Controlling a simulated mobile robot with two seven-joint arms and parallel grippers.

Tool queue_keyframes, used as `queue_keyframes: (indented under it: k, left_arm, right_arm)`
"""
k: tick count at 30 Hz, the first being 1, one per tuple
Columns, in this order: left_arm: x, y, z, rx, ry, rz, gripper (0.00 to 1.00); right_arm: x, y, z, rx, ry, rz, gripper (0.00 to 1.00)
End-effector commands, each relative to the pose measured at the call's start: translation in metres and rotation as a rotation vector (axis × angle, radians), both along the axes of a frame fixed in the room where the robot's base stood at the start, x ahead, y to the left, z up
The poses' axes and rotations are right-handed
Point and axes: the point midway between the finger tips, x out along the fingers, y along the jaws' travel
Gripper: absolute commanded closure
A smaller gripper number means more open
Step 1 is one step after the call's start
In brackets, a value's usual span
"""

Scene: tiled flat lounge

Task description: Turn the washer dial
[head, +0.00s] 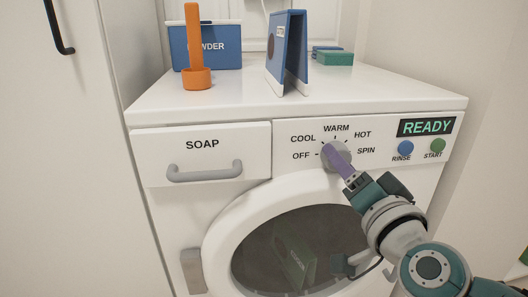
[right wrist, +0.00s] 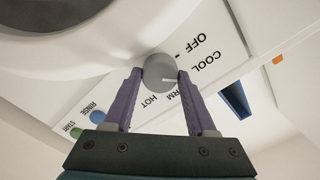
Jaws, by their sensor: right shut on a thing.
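The washer (head: 300,92) is a white front-loader. Its grey round dial (head: 328,163) sits on the front panel, among the labels OFF, COOL, WARM, HOT and SPIN. My right gripper (head: 337,152) reaches it from the lower right, and its purple fingers cover part of it. In the right wrist view the dial (right wrist: 160,72) is between the two fingertips of my right gripper (right wrist: 158,78), which are shut on it. A pale pointer mark on the dial faces the COOL–WARM side there. My left gripper is not in view.
A soap drawer (head: 203,150) is left of the dial. Rinse (head: 405,147) and start (head: 438,145) buttons are at right, under a READY display (head: 427,127). The round door (head: 240,212) is below. A powder box (head: 205,47), orange scoop (head: 193,50) and blue folded board (head: 287,52) stand on top.

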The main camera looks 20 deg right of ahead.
Motion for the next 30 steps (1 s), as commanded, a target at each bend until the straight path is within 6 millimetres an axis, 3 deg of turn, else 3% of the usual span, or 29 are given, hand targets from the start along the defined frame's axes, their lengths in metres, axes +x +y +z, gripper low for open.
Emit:
queue_keyframes:
  k: [11, 12, 20, 30]
  left_arm:
    - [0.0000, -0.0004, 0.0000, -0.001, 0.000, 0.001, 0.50]
    - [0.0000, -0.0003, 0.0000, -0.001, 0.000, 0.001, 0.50]
    - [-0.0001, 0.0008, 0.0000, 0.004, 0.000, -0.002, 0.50]
    - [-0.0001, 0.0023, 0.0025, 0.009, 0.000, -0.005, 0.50]
  right_arm:
    - [0.0000, 0.0001, 0.0001, 0.005, -0.001, 0.000, 0.99]
    - [0.0000, 0.0001, 0.0001, 0.005, -0.001, 0.000, 0.42]
    - [0.0000, 0.0000, 0.0000, 0.005, -0.001, 0.000, 0.13]
    - [-0.0058, 0.0014, 0.0003, 0.004, 0.000, 0.000, 0.13]
